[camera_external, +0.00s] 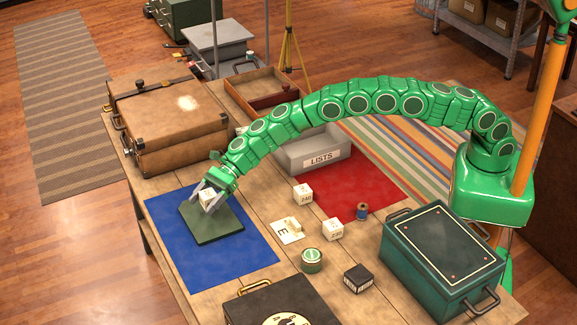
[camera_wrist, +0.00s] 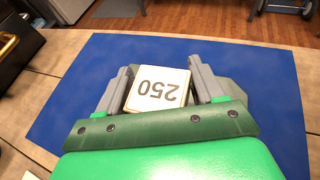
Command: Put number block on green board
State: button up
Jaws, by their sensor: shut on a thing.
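My gripper (camera_external: 208,202) is shut on a white number block (camera_external: 206,196) at the left of the table. In the wrist view the block (camera_wrist: 158,88) sits between the two grey fingers and reads "250" upside down. The square dark green board (camera_external: 213,226) lies on the blue mat (camera_external: 178,205). The held block is over the board's back part; I cannot tell whether it touches the board. Two other white number blocks stand on the bare wood, one (camera_external: 303,195) near the red mat and one (camera_external: 332,230) closer to the front.
A brown suitcase (camera_external: 180,125) stands behind the blue mat. A grey "LISTS" bin (camera_external: 318,152), red mat (camera_external: 372,180), spool (camera_external: 362,212), letter card (camera_external: 287,231), green tin (camera_external: 312,261) and small black box (camera_external: 358,279) lie right. A teal case (camera_external: 442,250) and dark case (camera_external: 250,305) are in front.

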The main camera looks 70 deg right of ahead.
aim_at(204, 218)
jog(key=shift+w+a+f, duration=0.1)
jog(key=shift+w+f, duration=0.05)
jog(key=shift+w+f, duration=0.1)
jog(key=shift+f, duration=0.05)
jog(key=shift+a+f, duration=0.1)
jog(key=shift+f, duration=1.5)
jog(key=shift+f, duration=0.1)
jog(key=o, duration=1.1)
jog(key=shift+c, duration=0.2)
